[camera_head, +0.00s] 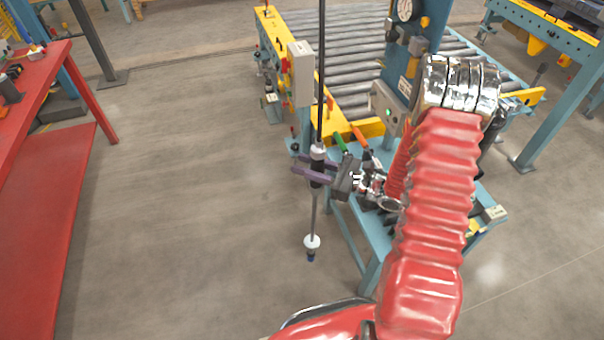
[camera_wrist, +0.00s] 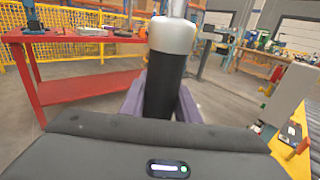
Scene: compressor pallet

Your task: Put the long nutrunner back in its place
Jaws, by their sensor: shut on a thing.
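The long nutrunner (camera_head: 314,210) is a thin upright tool in the head view, with a dark upper rod, a black and silver grip section, and a white collar above a dark socket at its lower end. My gripper (camera_head: 313,174) has purple fingers shut around its black grip section. The nutrunner hangs nearly vertical, with its lower end over open floor in the picture. In the wrist view the black grip and silver collar of the nutrunner (camera_wrist: 168,70) stand between the purple fingers (camera_wrist: 160,103). Its top runs out of both views.
A red bench (camera_head: 40,85) with tools stands at the left. A roller conveyor (camera_head: 345,50) with a yellow-edged frame and a grey box (camera_head: 301,74) lies behind the nutrunner. A blue stand (camera_head: 345,200) with coloured-handled tools is beside my gripper. The floor (camera_head: 190,200) between is clear.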

